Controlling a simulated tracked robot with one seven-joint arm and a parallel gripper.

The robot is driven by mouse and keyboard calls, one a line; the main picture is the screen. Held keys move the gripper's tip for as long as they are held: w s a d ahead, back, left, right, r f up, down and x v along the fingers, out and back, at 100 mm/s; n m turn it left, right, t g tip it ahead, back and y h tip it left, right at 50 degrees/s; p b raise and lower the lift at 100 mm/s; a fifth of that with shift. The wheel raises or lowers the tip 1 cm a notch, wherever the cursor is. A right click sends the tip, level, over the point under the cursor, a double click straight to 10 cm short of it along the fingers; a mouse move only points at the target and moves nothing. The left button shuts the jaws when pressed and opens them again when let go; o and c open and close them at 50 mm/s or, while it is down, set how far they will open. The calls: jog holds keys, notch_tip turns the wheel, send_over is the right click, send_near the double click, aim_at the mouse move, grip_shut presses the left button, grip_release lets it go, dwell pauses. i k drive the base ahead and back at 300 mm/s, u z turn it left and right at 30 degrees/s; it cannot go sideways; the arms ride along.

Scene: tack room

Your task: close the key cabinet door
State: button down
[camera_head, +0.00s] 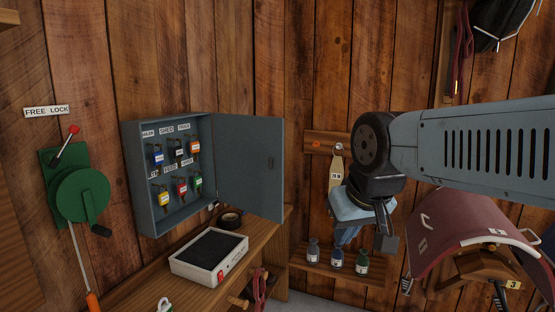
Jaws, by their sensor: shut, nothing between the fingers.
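The key cabinet (138,190) is a grey-blue box on the wooden wall at left. Its door (252,165) hangs open, swung out to the right, with a small dark latch near its free edge. Several keys with coloured tags hang inside in two rows under white labels. My gripper (386,244) is at the end of my arm, right of the door and clear of it in the picture. It points downward and looks shut and empty. The arm hides part of the wall behind it.
A wooden bench (140,285) below the cabinet holds a white-framed tray (210,257) and a dark roll (231,218). A green lever device (80,195) is at left. Several small bottles (337,258) stand on a low shelf. A maroon saddle-shaped item (455,228) is at right.

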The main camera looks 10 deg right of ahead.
aim_at(244, 145)
jog(key=z, duration=0.1)
jog(key=i, duration=1)
jog(key=u, duration=0.05)
